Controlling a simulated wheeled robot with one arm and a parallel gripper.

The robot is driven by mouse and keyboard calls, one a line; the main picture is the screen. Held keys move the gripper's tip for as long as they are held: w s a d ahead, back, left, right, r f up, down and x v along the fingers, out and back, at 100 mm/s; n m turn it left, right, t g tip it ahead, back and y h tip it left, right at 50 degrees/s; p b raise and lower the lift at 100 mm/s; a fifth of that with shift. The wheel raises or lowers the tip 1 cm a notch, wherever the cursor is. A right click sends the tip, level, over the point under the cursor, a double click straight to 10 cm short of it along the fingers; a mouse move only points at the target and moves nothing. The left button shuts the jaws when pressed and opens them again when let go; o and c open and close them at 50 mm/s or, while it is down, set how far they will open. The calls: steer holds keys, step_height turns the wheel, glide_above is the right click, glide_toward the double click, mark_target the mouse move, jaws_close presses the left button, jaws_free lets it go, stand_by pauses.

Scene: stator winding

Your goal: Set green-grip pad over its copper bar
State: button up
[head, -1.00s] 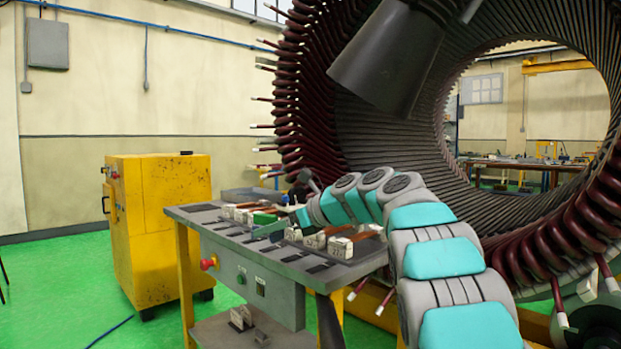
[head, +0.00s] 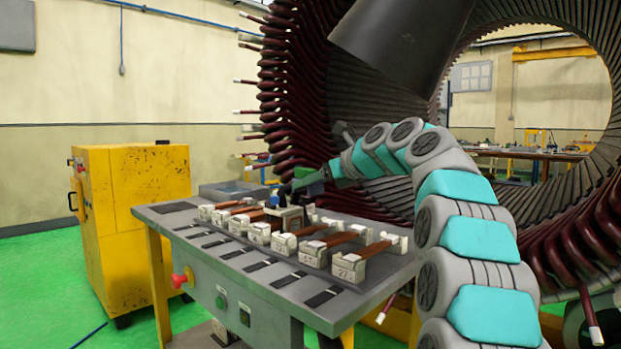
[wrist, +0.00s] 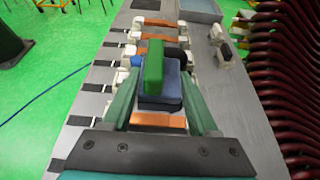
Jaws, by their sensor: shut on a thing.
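In the wrist view, my gripper (wrist: 158,82) is shut on the green-grip pad (wrist: 154,64). The pad has an upright green grip and a dark blue body between my two fingers. In the head view, my gripper (head: 322,178) is above the back part of the workbench, with the green grip at its tip. Copper bars (head: 351,237) lie in a row, their ends in pale numbered blocks (head: 348,266). In the wrist view, one copper bar (wrist: 158,121) shows below the pad and others beyond it. The pad hides what is directly underneath, so I cannot tell contact.
The workbench (head: 215,255) has dark slots along its front. A blue-grey tray (head: 232,190) sits at its back left. A yellow cabinet (head: 135,225) stands left of it. The large stator (head: 300,110) with protruding winding ends rises close behind and right.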

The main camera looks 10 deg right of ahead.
mark_target(312, 229)
steer(key=shift+s+f, duration=0.1)
steer(key=shift+f, duration=0.5)
step_height(312, 229, down, 3)
steer(key=b, duration=0.3)
steer(key=shift+r, duration=0.1)
steer(key=shift+f+b, duration=0.7)
steer(key=shift+f, duration=1.9)
steer(key=o, duration=1.5)
